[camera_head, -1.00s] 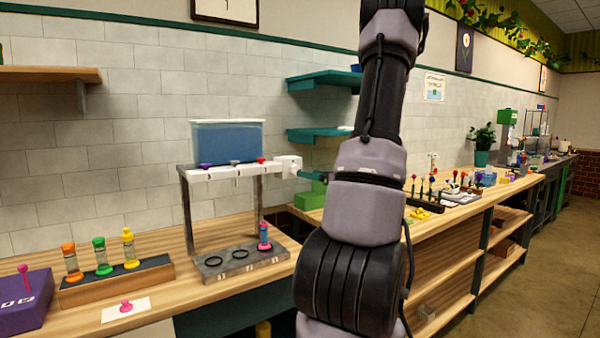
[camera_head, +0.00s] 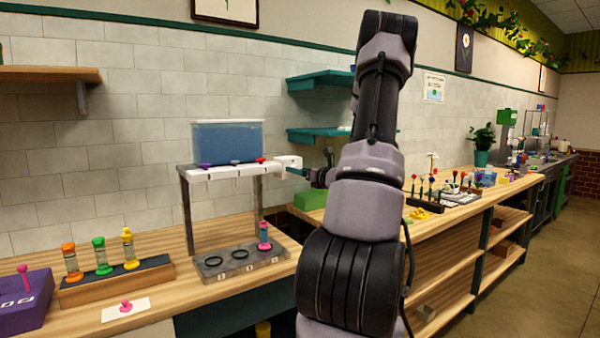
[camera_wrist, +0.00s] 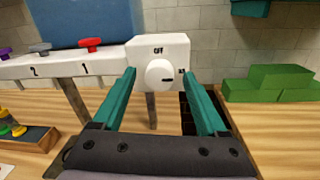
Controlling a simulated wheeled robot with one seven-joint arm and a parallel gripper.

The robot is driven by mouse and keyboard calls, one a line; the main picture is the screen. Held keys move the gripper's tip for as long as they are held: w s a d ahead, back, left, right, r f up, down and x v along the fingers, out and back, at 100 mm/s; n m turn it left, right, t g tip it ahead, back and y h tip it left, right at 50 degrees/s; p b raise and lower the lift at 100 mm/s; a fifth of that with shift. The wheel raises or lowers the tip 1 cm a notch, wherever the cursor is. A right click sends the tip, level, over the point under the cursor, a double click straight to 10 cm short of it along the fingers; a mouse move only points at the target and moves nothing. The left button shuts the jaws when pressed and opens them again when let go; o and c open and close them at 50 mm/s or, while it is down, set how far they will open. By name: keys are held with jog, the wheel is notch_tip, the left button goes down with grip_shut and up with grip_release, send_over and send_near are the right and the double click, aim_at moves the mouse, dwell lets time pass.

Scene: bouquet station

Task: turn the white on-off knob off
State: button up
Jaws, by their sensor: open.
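The white on-off knob (camera_wrist: 160,73) is a round dial on the face of a white box (camera_wrist: 178,48). "OFF" is printed above it and a partly hidden "ON" at its right. Its dark mark lies on the right side, pointing towards "ON". My gripper (camera_wrist: 157,78) is open, with one teal finger on each side of the knob in the wrist view. I see a gap on both sides, and cannot tell how deep the tips reach. In the head view the box (camera_head: 289,162) is at the right end of the rack, with my gripper (camera_head: 295,171) at its right.
A blue-filled tank (camera_head: 228,142) stands on the rack (camera_head: 222,174), which has coloured levers. A pink-topped vial (camera_head: 264,236) stands in the base below. Green blocks (camera_wrist: 270,84) lie to the right. A teal shelf (camera_head: 318,134) hangs above right.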

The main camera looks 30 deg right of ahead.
grip_shut()
jog(key=shift+n, duration=0.3)
jog(key=n, duration=1.1)
jog(key=n+h, duration=0.1)
jog(key=n, duration=0.4)
jog(key=shift+a+g, duration=0.25)
jog(key=shift+g, duration=0.15)
jog(key=shift+n, duration=0.4)
